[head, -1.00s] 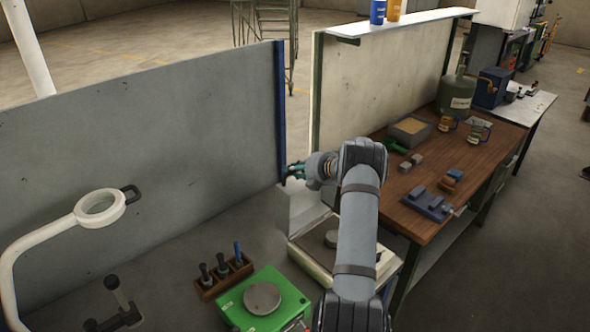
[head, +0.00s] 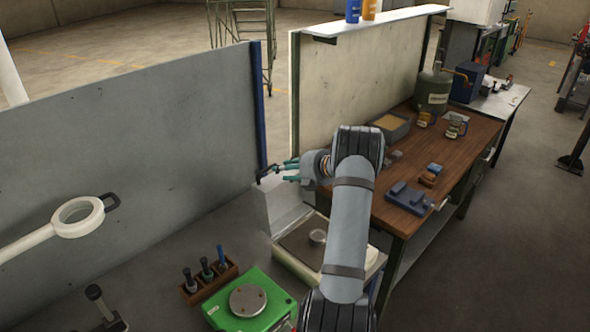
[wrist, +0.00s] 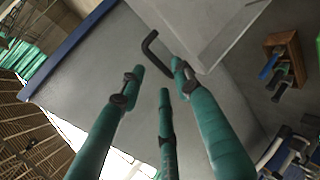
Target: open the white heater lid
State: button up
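A pale white box-like body (head: 282,208), which I take to be the heater, stands by the end of the grey partition in the head view. In the wrist view its white panel (wrist: 205,25) carries a bent black handle (wrist: 152,46). My gripper (wrist: 160,74) has three green fingers, spread apart and empty. The handle lies just beyond the fingertips, with no clear contact. In the head view my gripper (head: 280,171) points left at the top of the white body. My arm hides part of the area to the right.
A grey partition (head: 120,130) with a blue edge post (head: 259,105) stands close behind my gripper. A scale (head: 290,258), a green hotplate (head: 235,312) and a wooden tool holder (head: 190,292) stand in front. A brown workbench (head: 460,160) is to the right.

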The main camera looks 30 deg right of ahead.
jog(key=v, duration=0.5)
jog(key=shift+s+r, duration=0.15)
jog(key=shift+s, duration=0.15)
